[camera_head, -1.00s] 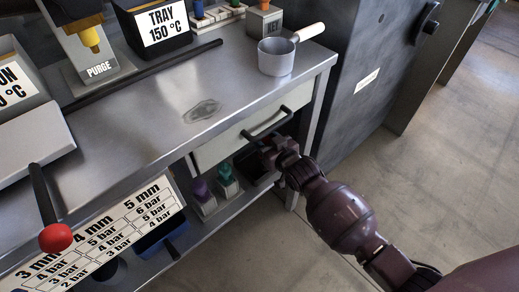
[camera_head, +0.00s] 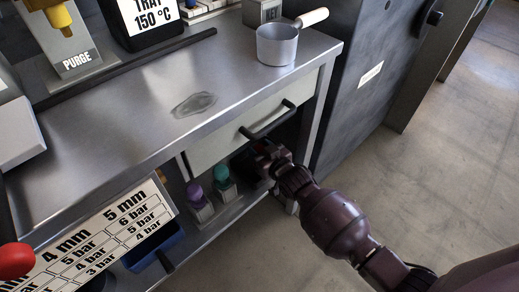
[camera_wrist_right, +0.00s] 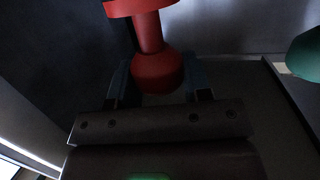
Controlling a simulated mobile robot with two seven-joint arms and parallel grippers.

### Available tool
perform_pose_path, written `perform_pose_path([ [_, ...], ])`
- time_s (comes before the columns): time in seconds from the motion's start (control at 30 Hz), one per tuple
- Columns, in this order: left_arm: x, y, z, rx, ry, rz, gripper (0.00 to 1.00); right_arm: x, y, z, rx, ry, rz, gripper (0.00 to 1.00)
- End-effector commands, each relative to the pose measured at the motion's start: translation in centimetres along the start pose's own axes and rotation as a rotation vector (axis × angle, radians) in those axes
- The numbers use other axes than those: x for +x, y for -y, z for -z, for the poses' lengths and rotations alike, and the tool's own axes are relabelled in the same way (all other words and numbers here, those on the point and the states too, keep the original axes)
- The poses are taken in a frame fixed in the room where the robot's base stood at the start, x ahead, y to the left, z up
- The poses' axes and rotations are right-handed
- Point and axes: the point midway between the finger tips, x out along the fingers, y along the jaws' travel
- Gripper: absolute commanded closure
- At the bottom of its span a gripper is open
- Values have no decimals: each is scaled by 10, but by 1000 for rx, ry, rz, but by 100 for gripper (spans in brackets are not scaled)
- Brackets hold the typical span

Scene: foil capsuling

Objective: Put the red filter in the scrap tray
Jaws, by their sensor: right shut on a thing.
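My right gripper (camera_head: 263,158) reaches under the drawer, into the opening above the lower shelf. In the right wrist view it is shut on the red filter (camera_wrist_right: 157,68), a red piece with a narrow neck and a rounded lower end between the fingers. In the head view the gripper mostly hides the filter, and I cannot tell whether it is clear of the shelf. A blue tray (camera_head: 155,250) sits on the lower shelf at left, partly behind the pressure chart; no label shows that it is the scrap tray. My left gripper is out of view.
Purple (camera_head: 195,190) and teal (camera_head: 221,173) filters stand in grey holders left of my gripper. The drawer handle (camera_head: 268,120) sticks out just above it. A saucepan (camera_head: 277,45) stands on the bench (camera_head: 120,130). The floor (camera_head: 440,190) at right is clear.

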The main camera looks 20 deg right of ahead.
Motion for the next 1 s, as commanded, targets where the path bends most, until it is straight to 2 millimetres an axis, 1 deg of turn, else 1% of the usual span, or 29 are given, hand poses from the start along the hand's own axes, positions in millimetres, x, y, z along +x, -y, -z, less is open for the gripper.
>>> perform_pose_path([
  [0.1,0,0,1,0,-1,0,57,0,0,2,0,-3,0,94],
  [0.27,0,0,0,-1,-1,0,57,1,0,-2,0,-2,0,94],
  [0.3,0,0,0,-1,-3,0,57,1,0,-2,0,-1,0,52],
  [0.43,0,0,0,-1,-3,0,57,1,0,-2,0,-2,0,32],
  [0.47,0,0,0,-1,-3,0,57,1,0,-2,0,-2,0,30],
  [0.7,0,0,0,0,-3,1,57,1,0,-2,0,-2,0,30],
  [0.8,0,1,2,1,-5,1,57,0,0,3,0,-4,0,30],
  [0.87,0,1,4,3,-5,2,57,-4,0,4,0,-3,0,30],
  [1.0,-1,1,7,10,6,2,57,-20,-1,5,0,-5,-1,30],
])
